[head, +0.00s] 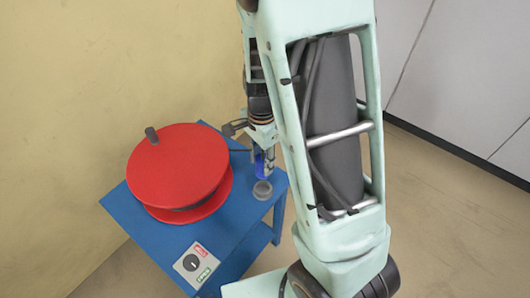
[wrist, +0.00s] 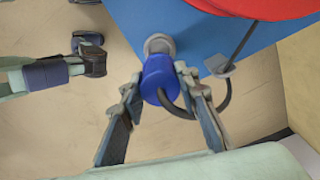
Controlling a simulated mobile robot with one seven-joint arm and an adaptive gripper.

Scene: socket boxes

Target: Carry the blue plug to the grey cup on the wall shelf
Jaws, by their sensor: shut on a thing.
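The blue plug (wrist: 158,72) is between the two fingers of my gripper (wrist: 161,84), which is shut on it, in the wrist view. In the head view the plug (head: 260,166) shows as a small blue patch at my gripper, partly hidden by the fingers. A grey cup (head: 262,191) stands on the blue table near its right edge, just below the plug in the picture. In the wrist view the cup (wrist: 158,43) is right behind the plug, partly covered by it. I cannot tell whether they touch. No wall shelf shows.
A big red cable reel (head: 180,168) takes up much of the blue table (head: 232,225). A black cable (wrist: 229,92) loops from the plug past a grey clip (wrist: 220,68). A switch box (head: 193,264) sits at the table's front. A yellow wall (head: 110,70) stands behind.

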